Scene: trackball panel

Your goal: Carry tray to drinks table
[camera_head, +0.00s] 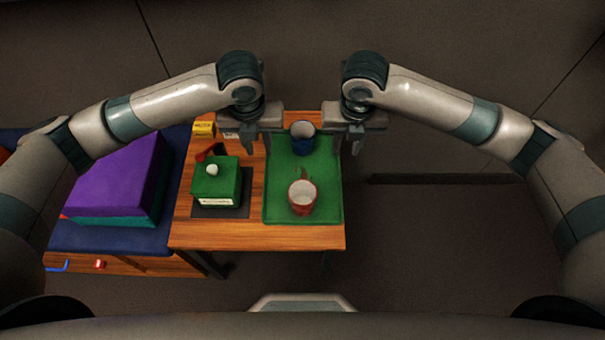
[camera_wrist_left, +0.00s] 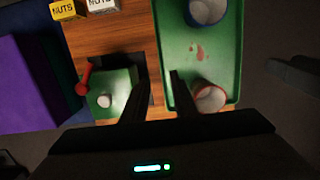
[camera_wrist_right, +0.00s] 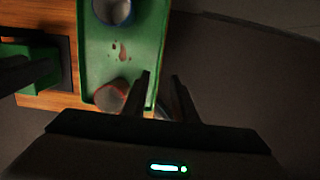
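A green tray (camera_head: 276,182) lies on the right part of a wooden table. On it stand a blue cup (camera_head: 303,130) at the far end and a red-and-white cup (camera_head: 302,196) nearer me; reddish marks show between them. My left gripper (camera_head: 237,143) is open and empty over the tray's left side; in the left wrist view its fingers (camera_wrist_left: 155,95) lie either side of the left rim. My right gripper (camera_head: 346,143) is open at the right side, its fingers (camera_wrist_right: 162,88) either side of the right rim. Contact cannot be told. No drinks table is identifiable.
Left of the tray, a green box (camera_head: 216,186) with a white ball and a red part sits on a dark mat. Nuts boxes (camera_head: 204,129) stand behind it. Purple and teal blocks (camera_head: 115,178) lie on a blue surface further left.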

